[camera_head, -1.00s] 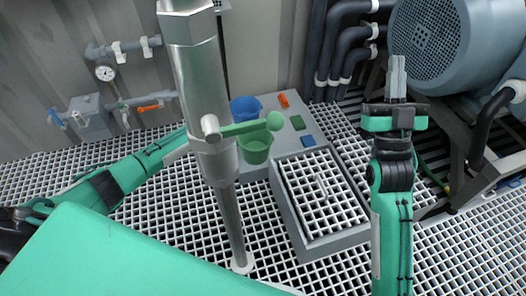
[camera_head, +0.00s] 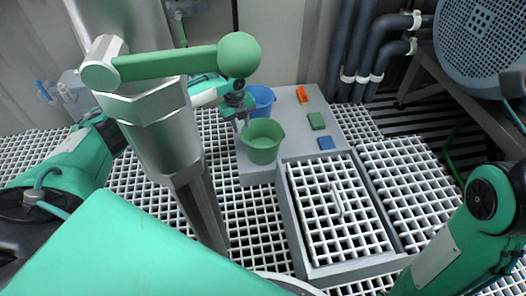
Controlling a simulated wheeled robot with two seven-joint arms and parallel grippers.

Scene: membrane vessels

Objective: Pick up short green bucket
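The short green bucket (camera_head: 262,145) stands upright on a grey platform, in front of a blue bucket (camera_head: 262,100). My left gripper (camera_head: 241,119) points down at the green bucket's left rear rim, very close to it. Its small fingers look apart; I cannot tell whether they touch the rim. My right arm shows at the right edge, but its gripper is out of view.
A metal post with a green ball-ended lever (camera_head: 180,63) rises in the foreground, left of the bucket. Orange (camera_head: 302,94), green (camera_head: 316,121) and blue (camera_head: 326,143) blocks lie right of the buckets. A grated box with a handle (camera_head: 338,200) stands in front right.

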